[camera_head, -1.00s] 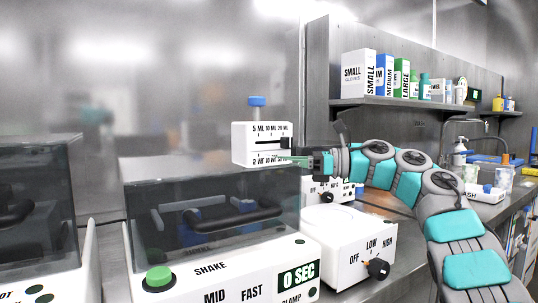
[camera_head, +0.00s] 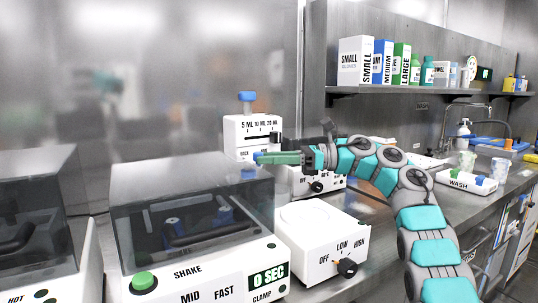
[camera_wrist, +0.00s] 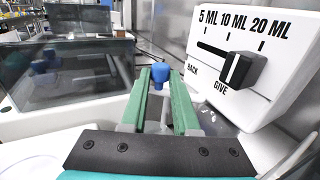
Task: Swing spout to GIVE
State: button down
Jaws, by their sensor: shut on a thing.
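The white dispenser (camera_head: 240,127) with 5, 10 and 20 ML marks and a blue top (camera_head: 247,97) stands behind the shaker. Its dark slider (camera_wrist: 243,70) and the BACK and GIVE labels (camera_wrist: 220,91) show at the right in the wrist view. My gripper (camera_head: 262,157) is in front of the dispenser's lower part, with green fingers pointing left. It is shut on a small blue piece, apparently the spout end (camera_wrist: 160,72), between the fingertips on the BACK side of the labels. The rest of the spout is not clear.
A shaker with a dark clear lid (camera_head: 190,222) stands at front left, near my fingers. A white box with an OFF, LOW, HIGH knob (camera_head: 318,240) is below my arm. A shelf (camera_head: 430,92) with boxes and bottles is at back right.

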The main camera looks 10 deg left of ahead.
jog(key=c, duration=0.9)
grip_release()
jog(key=shift+p+v, duration=0.6)
jog(key=shift+v, duration=3.35)
